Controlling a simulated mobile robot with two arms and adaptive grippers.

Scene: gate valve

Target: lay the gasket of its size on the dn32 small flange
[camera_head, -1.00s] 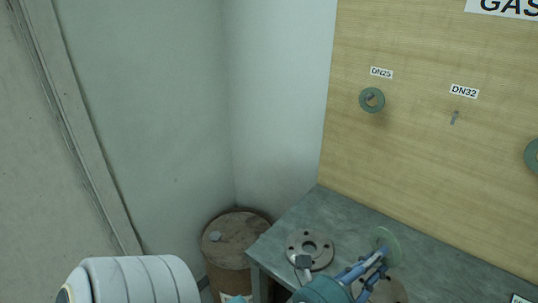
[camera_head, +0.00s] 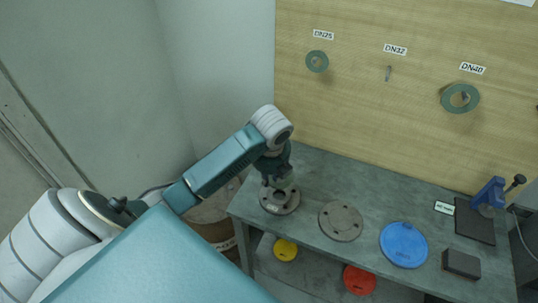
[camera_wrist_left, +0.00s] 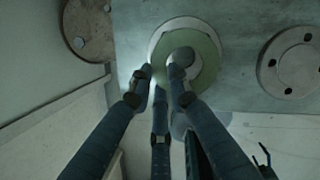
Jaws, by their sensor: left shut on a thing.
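My left gripper (camera_head: 277,178) is shut on a green ring gasket (camera_wrist_left: 207,48), above the left grey flange (camera_head: 287,207) on the bench. In the left wrist view, the gripper's fingers (camera_wrist_left: 165,75) pinch the ring's near edge. The ring covers most of the flange beneath, whose pale rim shows at its left. I cannot tell whether the ring touches it. The other grey flange (camera_head: 341,221), with bolt holes, lies to the right; it also shows in the left wrist view (camera_wrist_left: 297,64). No size mark is readable on either flange. My right gripper is out of view.
On the board, the DN32 peg (camera_head: 388,73) is bare; gaskets hang at DN25 (camera_head: 317,61) and DN40 (camera_head: 460,97). A blue disc (camera_head: 404,245), dark block (camera_head: 461,264) and blue clamp (camera_head: 490,193) are to the right. A rusty barrel (camera_head: 211,212) stands left of the bench.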

